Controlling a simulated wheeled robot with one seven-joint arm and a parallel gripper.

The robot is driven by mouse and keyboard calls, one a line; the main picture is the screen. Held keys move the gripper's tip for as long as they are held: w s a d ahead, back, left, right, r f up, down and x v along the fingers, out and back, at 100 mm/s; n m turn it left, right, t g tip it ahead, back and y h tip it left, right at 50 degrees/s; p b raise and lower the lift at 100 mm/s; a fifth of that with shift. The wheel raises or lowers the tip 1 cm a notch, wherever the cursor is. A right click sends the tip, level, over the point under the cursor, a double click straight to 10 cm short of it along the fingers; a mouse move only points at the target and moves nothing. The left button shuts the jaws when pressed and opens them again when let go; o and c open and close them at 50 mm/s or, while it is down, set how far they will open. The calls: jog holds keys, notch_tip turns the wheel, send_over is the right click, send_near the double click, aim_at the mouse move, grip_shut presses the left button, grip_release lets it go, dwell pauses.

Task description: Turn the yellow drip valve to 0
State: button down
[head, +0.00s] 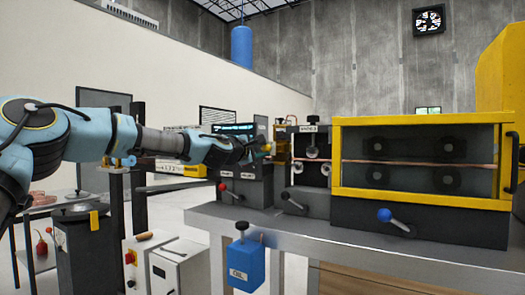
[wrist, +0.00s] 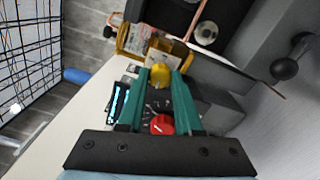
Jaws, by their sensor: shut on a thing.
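The yellow drip valve (wrist: 160,75) is a round knob in the wrist view, between the tips of my gripper's two green fingers. My gripper (head: 262,148) is shut on it. In the head view a small bit of yellow (head: 268,148) shows at the gripper's end, in front of the dark machine. The valve's pointer and any scale marks are too small to read, so its setting cannot be told. A red knob (wrist: 162,124) sits nearer the wrist camera, between the fingers and apart from their tips.
A dark box with a red-knobbed lever (head: 222,187) stands below my gripper. To its right are a machine with a black-knobbed lever (head: 286,196) and a yellow-framed machine (head: 430,120) with a copper tube. A blue oil can (head: 245,260) is at the grey bench's front edge.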

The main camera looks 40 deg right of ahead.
jog(key=c, duration=0.6)
grip_release()
jog(key=shift+b+v, duration=1.75)
jog(key=shift+v, duration=3.65)
